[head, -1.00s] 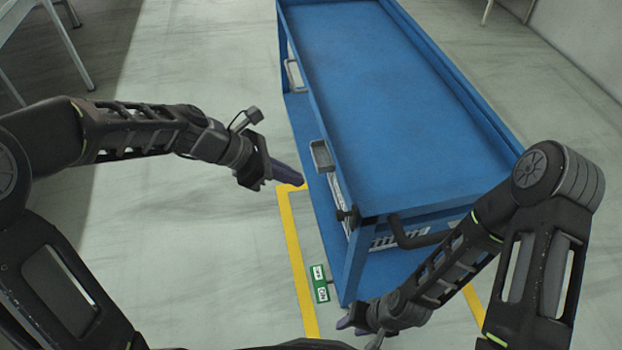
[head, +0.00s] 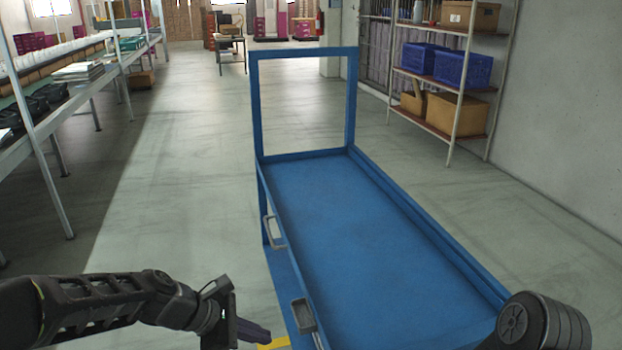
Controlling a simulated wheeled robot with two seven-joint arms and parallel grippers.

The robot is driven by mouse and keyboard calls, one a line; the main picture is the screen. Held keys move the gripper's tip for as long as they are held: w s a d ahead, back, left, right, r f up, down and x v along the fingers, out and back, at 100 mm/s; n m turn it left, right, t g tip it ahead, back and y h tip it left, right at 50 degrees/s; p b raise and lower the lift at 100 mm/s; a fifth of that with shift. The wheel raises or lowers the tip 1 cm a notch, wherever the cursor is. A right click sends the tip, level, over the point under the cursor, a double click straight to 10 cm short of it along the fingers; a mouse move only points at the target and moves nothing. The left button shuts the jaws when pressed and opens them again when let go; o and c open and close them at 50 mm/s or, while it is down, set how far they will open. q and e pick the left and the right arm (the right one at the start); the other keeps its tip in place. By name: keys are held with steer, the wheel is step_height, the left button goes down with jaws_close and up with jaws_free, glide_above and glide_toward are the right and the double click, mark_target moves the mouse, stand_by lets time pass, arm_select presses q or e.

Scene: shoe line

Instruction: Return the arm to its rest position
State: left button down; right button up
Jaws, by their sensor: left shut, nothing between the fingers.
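My left gripper (head: 252,331) is in the lower middle of the head view, at the end of my left arm, which comes in from the left edge. Its fingers are shut with nothing between them. It points right, toward the near left side of the blue cart (head: 350,225), and looks apart from it. Of my right arm only a dark rounded joint shows at the lower right. My right gripper is below the frame.
The blue cart's top is empty, with a tall frame at its far end. A long workbench (head: 95,88) runs along the left. Shelves (head: 440,83) with blue crates and cardboard boxes stand at the right. The floor (head: 190,180) between bench and cart is clear.

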arm_select(q)
steer(key=s+a+f+m+y, duration=0.1)
steer(key=s+f+m+y, duration=0.1)
steer(key=f+m, duration=0.6)
steer(key=s+a+f+m+y, duration=0.1)
steer(key=s+f+m+y, duration=0.3)
steer(key=f, duration=0.8)
steer(key=s+d+f+m+g+h, duration=0.1)
steer(key=s+d+f+m, duration=0.2)
steer(key=s+f, duration=0.35)
steer(key=s+d+f+m+g+h, duration=0.1)
steer(key=s+d+f+m+g, duration=0.2)
steer(key=s, duration=0.7)
step_height(320, 180, up, 11)
steer(key=t+p, duration=0.1)
steer(key=p, duration=1.1)
steer(key=shift+w+p, duration=0.25)
steer(key=shift+p, duration=0.05)
